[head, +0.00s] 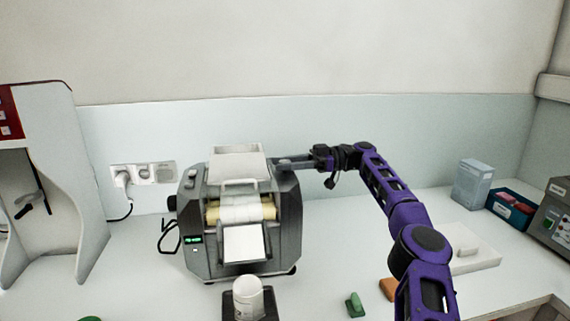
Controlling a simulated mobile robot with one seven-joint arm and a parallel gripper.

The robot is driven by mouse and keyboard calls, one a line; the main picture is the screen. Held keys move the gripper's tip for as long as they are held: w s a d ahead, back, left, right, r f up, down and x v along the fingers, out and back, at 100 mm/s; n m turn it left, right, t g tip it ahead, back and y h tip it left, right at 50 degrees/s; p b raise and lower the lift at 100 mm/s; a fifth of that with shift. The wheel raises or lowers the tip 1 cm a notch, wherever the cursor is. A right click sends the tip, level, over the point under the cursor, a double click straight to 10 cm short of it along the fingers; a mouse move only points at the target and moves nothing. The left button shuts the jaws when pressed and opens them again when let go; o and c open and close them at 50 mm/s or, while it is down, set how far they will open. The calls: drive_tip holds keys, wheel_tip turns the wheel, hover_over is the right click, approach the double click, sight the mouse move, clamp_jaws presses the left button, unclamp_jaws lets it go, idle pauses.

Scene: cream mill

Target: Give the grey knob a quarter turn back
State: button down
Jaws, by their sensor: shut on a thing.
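The cream mill (287,220) is a dark grey machine with rollers, a white hopper on top and a white chute in front. The grey knob (284,165) shows at the mill's upper right side, small and partly hidden by the jaws. My gripper (300,163) reaches in from the right at the end of my purple arm and is shut on the grey knob. The knob's turn angle is too small to tell.
A white jar (248,298) stands on a dark square base before the mill. A green piece (355,305) and an orange piece (389,288) lie near my arm.

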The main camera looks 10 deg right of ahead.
drive_tip(key=c, duration=0.8)
unclamp_jaws()
drive_tip(key=shift+a, duration=0.1)
drive_tip(key=shift+o, duration=0.2)
drive_tip(key=shift+f+m+t+b, duration=0.15)
drive_tip(key=shift+m+t+b, duration=0.45)
drive_tip(key=shift+t, duration=0.3)
drive_tip(key=shift+m+t+h+b, duration=0.4)
drive_tip(key=shift+m+t+b, duration=0.95)
drive_tip(key=shift+t, duration=1.15)
drive_tip(key=m+t+h, duration=0.1)
drive_tip(key=m+t, duration=0.1)
drive_tip(key=m+t+h, duration=0.1)
drive_tip(key=t, duration=0.1)
drive_tip(key=shift+r+m, duration=0.2)
drive_tip(key=shift+m, duration=0.15)
drive_tip(key=shift+f+m+t+h+p, duration=0.1)
drive_tip(key=shift+m+t+h+p, duration=0.2)
drive_tip(key=shift+m+t+h, duration=1.4)
drive_tip(key=shift+t, duration=0.5)
drive_tip(key=shift+f+m+t+h+b, duration=0.1)
drive_tip(key=shift+m+t+h+b, duration=0.95)
drive_tip(key=shift+h, duration=0.65)
